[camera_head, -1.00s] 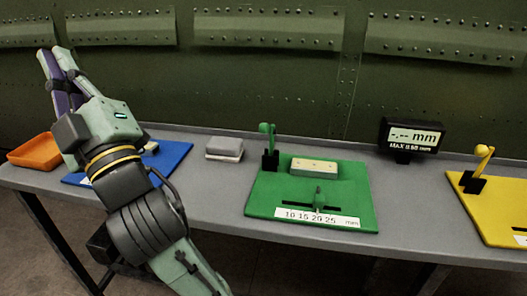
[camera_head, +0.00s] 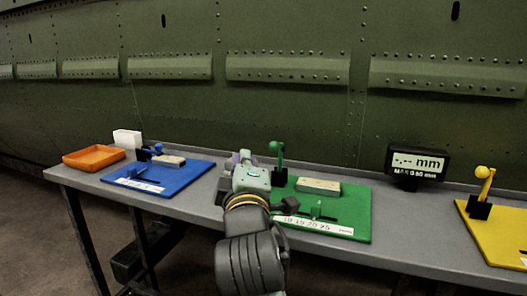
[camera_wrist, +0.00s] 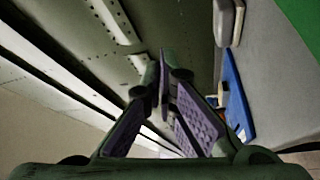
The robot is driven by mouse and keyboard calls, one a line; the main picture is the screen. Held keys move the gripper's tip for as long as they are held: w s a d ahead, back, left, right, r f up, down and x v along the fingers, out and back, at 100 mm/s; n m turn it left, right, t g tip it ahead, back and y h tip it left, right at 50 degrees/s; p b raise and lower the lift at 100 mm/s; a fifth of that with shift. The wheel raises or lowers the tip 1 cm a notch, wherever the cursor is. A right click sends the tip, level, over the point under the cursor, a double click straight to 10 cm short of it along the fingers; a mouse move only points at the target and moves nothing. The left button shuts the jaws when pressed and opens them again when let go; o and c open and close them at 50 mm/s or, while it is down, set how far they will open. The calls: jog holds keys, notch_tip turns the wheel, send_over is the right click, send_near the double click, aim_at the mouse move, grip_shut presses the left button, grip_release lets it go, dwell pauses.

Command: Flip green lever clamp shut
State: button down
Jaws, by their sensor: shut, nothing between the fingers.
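The green lever clamp (camera_head: 278,160) stands at the back left of the green board (camera_head: 355,218). Its lever is upright, with a round knob on top and a dark base. My gripper (camera_head: 238,158) is just left of the clamp in the head view, apart from it as far as I can see. Its fingers, partly hidden behind my wrist, also show in the wrist view (camera_wrist: 165,80), shut and empty. The wrist view shows only a corner of the green board (camera_wrist: 303,18) and not the clamp. A pale block (camera_head: 318,186) lies on the board right of the clamp.
A blue board (camera_head: 190,184) and an orange tray (camera_head: 93,158) are to the left. A display (camera_head: 416,165) reading dashes and a yellow board (camera_head: 490,236) with its lever are to the right. The riveted green fuselage wall (camera_head: 300,110) rises behind the grey table. A grey block (camera_wrist: 228,20) shows in the wrist view.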

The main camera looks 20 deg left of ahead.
jog(key=shift+w+a, duration=0.1)
jog(key=p+x, duration=1)
jog(key=shift+w+d+f+p, duration=0.1)
jog(key=shift+d+f+p, duration=0.15)
jog(key=shift+d, duration=0.75)
jog(key=shift+w+d+f+p, duration=0.15)
jog(key=shift+d+f, duration=0.25)
jog(key=shift+d, duration=0.55)
jog(key=shift+d+m+b, duration=0.25)
jog(key=shift+m+b, duration=0.05)
jog(key=shift+m, duration=0.1)
